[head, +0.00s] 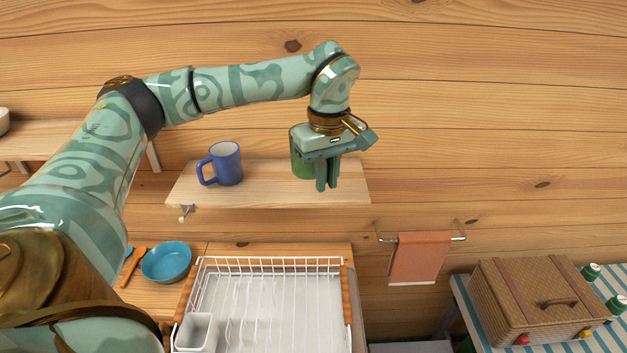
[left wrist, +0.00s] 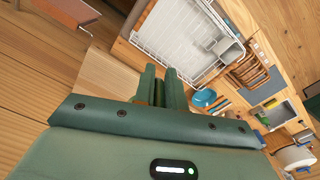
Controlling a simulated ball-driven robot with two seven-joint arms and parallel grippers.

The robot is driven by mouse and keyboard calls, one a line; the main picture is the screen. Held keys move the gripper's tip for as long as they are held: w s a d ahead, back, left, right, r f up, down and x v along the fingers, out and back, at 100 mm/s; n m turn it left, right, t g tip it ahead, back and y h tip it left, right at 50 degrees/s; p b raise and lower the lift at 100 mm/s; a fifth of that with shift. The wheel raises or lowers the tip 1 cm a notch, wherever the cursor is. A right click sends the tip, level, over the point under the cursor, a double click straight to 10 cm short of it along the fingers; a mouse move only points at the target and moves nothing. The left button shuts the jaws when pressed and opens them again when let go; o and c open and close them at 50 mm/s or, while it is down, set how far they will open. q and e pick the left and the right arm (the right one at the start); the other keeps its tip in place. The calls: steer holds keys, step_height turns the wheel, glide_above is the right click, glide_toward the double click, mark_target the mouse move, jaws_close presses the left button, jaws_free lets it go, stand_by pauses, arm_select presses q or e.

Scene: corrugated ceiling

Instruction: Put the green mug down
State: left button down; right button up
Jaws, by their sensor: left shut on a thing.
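The green mug (head: 300,166) shows in part behind my left gripper (head: 327,184) in the head view. The gripper is shut on it; the fingers and palm hide much of the mug and where they grip it. The mug looks upright, over the right part of the wooden wall shelf (head: 255,194). I cannot tell whether its base touches the shelf. In the left wrist view the fingers of my left gripper (left wrist: 160,92) show close together, and the mug cannot be made out. My right gripper is in neither view.
A blue mug (head: 226,164) stands on the shelf's left part, with bare board between the mugs. Below are a white dish rack (head: 265,263), a blue bowl (head: 167,262), a hanging orange towel (head: 418,258) and a wicker basket (head: 535,300).

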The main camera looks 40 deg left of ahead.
arm_select(q)
steer(key=w+a+f+p, duration=0.4)
steer(key=w+a+f, duration=0.2)
steer(key=f, duration=0.5)
steer(key=shift+w+a+f, duration=0.15)
steer(key=shift+w, duration=0.8)
steer(key=c, duration=1.5)
jaws_free()
steer(key=shift+o, duration=0.2)
step_height(320, 180, up, 12)
steer(key=b, duration=0.2)
